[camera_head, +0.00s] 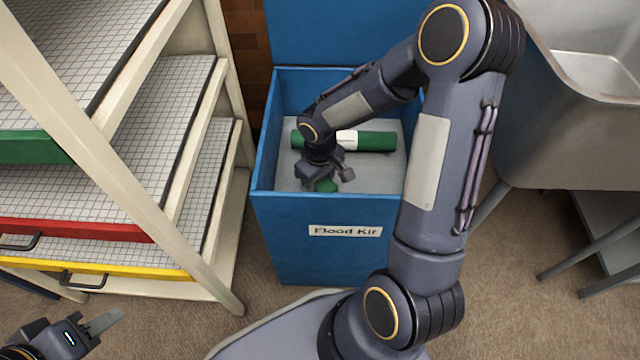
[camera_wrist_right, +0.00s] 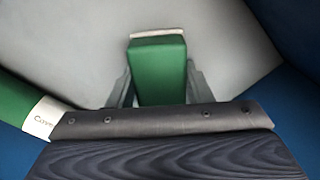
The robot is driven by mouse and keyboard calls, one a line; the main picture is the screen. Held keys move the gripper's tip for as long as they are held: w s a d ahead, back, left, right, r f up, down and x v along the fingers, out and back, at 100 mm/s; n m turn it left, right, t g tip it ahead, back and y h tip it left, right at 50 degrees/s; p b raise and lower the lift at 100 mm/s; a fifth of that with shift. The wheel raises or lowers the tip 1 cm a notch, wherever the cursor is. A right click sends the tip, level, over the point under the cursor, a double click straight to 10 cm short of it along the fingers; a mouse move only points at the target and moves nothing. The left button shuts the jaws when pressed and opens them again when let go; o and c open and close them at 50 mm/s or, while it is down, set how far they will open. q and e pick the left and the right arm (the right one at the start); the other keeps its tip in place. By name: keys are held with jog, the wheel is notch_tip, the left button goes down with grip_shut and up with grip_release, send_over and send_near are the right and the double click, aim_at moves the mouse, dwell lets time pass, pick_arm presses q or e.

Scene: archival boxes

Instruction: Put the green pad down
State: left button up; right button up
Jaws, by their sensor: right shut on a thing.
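The green pad (camera_wrist_right: 160,70) is a green block with a pale far edge in the right wrist view. My right gripper (camera_head: 334,178) is shut on it, one finger on each side. In the head view a small piece of the pad (camera_head: 326,185) shows under the gripper, inside the open blue box (camera_head: 330,262); the rest is hidden by the gripper. I cannot tell whether the pad touches the grey box floor. My left gripper (camera_head: 103,322) is at the lower left over the carpet, away from the box; its opening is not clear.
A green roll (camera_head: 376,141) with a white label lies in the box behind my right gripper. The box front reads "Flood Kit" (camera_head: 345,230). A shelf rack (camera_head: 205,250) with coloured trays stands left, a metal sink (camera_head: 560,130) right.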

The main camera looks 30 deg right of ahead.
jog(key=shift+f, duration=0.1)
jog(key=o, duration=1.2)
jog(key=shift+r, duration=0.4)
notch_tip(320, 180, up, 11)
jog(key=p, duration=0.5)
jog(key=s+a+r+m+t+y, duration=0.2)
jog(key=s+r, duration=0.4)
jog(key=s, duration=0.2)
jog(key=s+a+r+m+t+y, duration=0.1)
jog(key=s+a+r+m+t, duration=0.1)
jog(key=s+r, duration=0.4)
jog(key=s+t, duration=0.1)
jog(key=s, duration=0.2)
jog(key=shift+t+y, duration=0.3)
jog(key=shift+y, duration=0.1)
